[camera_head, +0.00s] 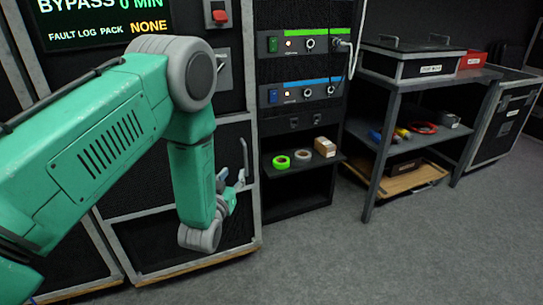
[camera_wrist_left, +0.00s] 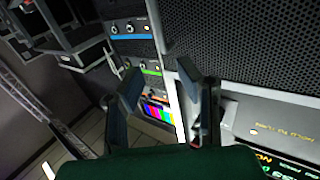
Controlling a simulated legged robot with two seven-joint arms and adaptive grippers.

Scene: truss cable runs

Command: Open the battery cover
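The battery cover appears to be the dark panel (camera_head: 150,236) in a grey frame at the lower left of the head view, though no label on it can be read. A slim upright grey handle (camera_head: 244,157) stands at its right side. My green left arm hides much of the panel. My left gripper (camera_head: 232,180) is just in front of the panel's right side, close to the handle. In the wrist view the left gripper (camera_wrist_left: 163,92) has its two dark fingers spread, with nothing seen held between them. Whether a finger touches the handle cannot be told. My right gripper is not in view.
A red switch (camera_head: 220,16), a grey lever (camera_head: 222,62) and a status screen (camera_head: 105,20) are above. To the right, a rack shelf (camera_head: 310,170) holds tape rolls and a small box. A grey metal table (camera_head: 408,88) stands farther right. The carpet in front is clear.

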